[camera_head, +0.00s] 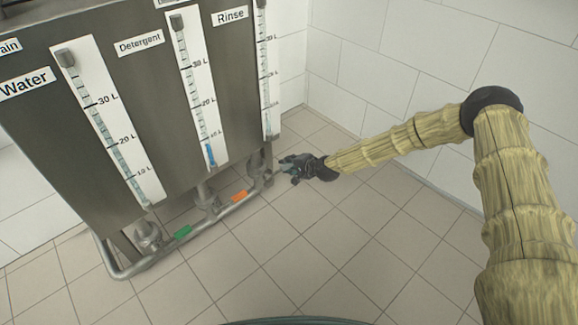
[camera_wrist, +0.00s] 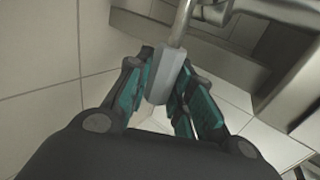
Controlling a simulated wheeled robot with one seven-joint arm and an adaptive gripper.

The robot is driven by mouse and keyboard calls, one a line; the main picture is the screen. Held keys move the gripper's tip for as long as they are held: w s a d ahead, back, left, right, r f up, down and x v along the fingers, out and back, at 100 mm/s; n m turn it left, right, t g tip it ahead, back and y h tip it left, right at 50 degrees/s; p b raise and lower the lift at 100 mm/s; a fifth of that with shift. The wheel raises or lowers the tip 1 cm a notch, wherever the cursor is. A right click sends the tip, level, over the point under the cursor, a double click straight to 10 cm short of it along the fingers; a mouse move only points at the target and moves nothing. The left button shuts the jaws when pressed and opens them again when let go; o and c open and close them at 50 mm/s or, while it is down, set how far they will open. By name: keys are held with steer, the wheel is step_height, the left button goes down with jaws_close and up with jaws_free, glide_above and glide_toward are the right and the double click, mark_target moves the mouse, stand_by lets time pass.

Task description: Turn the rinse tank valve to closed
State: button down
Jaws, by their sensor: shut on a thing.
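The rinse tank section is marked by a "Rinse" label (camera_head: 230,15) at the top right of the steel tank unit. My gripper (camera_head: 283,170) is low by the right end of the pipe below the tanks. In the wrist view, my gripper (camera_wrist: 164,76) is shut on a grey valve handle (camera_wrist: 164,72), with a teal-padded finger on each side. A thin metal stem runs up from the handle towards the pipework. In the head view the handle is mostly hidden by my gripper, and its exact angle is hard to tell.
A green handle (camera_head: 183,232) and an orange handle (camera_head: 239,196) sit along the lower steel pipe (camera_head: 160,258), left of my gripper. The tank unit (camera_head: 75,150) stands close on the left. White tiled walls (camera_head: 400,60) are behind; the tiled floor (camera_head: 330,240) in front is clear.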

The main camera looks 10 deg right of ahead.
steer(key=shift+s+f, duration=0.1)
steer(key=shift+f, duration=0.05)
steer(key=c, duration=1.2)
jaws_free()
steer(key=shift+c, duration=0.2)
steer(key=shift+s+d+r, duration=0.1)
steer(key=shift+d+r, duration=0.1)
steer(key=v, duration=1.1)
steer(key=shift+s, duration=0.2)
steer(key=shift+d, duration=0.1)
